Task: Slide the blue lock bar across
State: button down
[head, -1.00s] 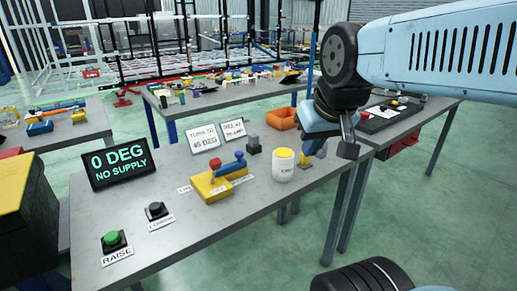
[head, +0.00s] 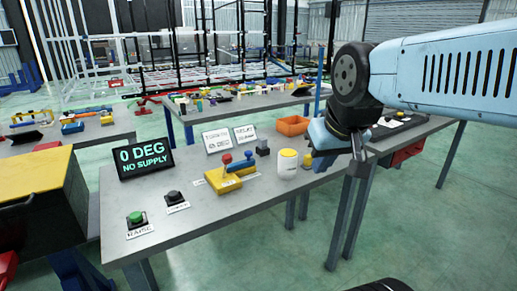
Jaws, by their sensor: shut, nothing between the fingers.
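The blue lock bar (head: 242,167) lies on the yellow block (head: 224,182) on the grey bench, with a blue knob standing up on it. A red knob (head: 227,159) stands just left of the blue one on the same block. My gripper (head: 357,166) hangs pointing down at the bench's right end, well to the right of the lock bar and apart from it. It is shut and empty. Its fingers are small and partly hidden by my wrist.
A white and yellow can (head: 288,163) stands between the lock bar and my gripper. A dark grey block (head: 262,147) and an orange bin (head: 292,125) are behind. A display (head: 143,160) reads "0 DEG NO SUPPLY". Green (head: 136,218) and black (head: 174,197) buttons are at front left.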

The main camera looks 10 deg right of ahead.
aim_at(250, 162)
jog(key=u, duration=0.1)
jog(key=i, duration=0.95)
jog(key=z, duration=0.1)
